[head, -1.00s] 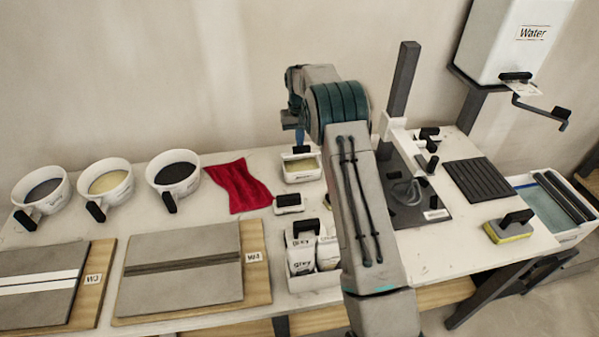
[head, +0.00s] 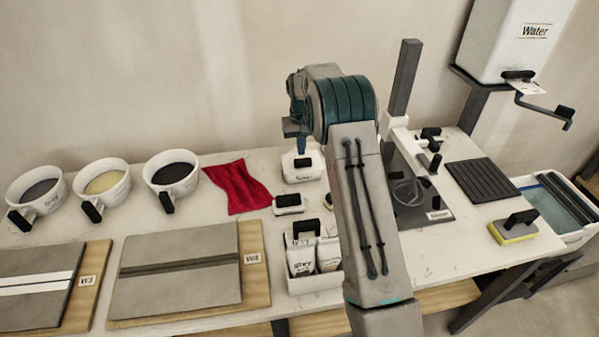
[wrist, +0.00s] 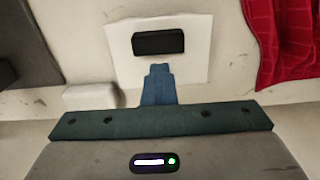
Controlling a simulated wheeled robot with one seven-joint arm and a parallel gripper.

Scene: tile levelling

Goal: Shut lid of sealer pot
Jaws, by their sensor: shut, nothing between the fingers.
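The sealer pot (head: 303,174) is a small white box at the back of the bench, left of my arm in the head view. Its white lid (wrist: 190,70) lies flat over the top, with a black handle (head: 303,162) on it; no opening shows. The wrist view shows the lid from above, with the handle (wrist: 158,42) near the top. My gripper (head: 301,146) is shut and empty, with its blue fingertips just above the pot. In the wrist view the fingertips (wrist: 159,70) overlap the lid's near edge; I cannot tell whether they touch it.
A red cloth (head: 237,187) lies left of the pot. A small white block with a black top (head: 289,205) and a white caddy of bags (head: 315,281) stand in front. Several white buckets line the back left. A dark post (head: 403,80) rises at the right.

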